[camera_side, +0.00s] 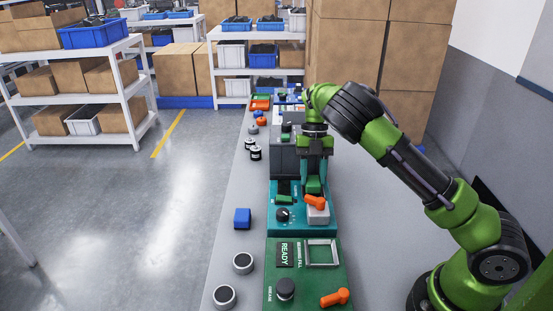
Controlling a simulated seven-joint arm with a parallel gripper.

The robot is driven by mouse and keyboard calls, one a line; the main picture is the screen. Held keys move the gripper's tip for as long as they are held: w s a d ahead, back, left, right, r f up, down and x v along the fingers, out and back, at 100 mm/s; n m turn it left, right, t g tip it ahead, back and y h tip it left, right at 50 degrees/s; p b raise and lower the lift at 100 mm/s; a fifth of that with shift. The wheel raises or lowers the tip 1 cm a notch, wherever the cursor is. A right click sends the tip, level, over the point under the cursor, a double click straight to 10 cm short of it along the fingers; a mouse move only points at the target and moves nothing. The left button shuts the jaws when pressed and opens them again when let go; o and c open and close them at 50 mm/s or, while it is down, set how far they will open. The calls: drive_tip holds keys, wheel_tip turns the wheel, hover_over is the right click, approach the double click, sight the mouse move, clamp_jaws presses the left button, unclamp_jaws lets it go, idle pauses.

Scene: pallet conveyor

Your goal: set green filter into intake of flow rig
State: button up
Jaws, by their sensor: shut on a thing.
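My gripper (314,181) points down over the teal unit (284,227), near the middle of the picture. It is shut on a small green piece, which looks like the green filter (314,186), low between the fingers. The teal unit, probably the flow rig, carries a black knob (283,214), a small green display and a light grey block with an orange lever (315,202) just in front of the gripper. I cannot make out the intake opening, and cannot tell whether the filter touches the rig.
A green panel marked READY (307,274) lies nearest the camera. A blue cube (242,218) and dark-topped round pieces (243,263) lie left of the units. A grey machine (284,158) stands just behind and left of the gripper. The bench's left strip has some free room.

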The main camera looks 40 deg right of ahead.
drive_tip(key=shift+s+f, duration=0.15)
drive_tip(key=shift+f, duration=0.25)
drive_tip(key=o, duration=1.6)
drive_tip(key=shift+r, duration=3.7)
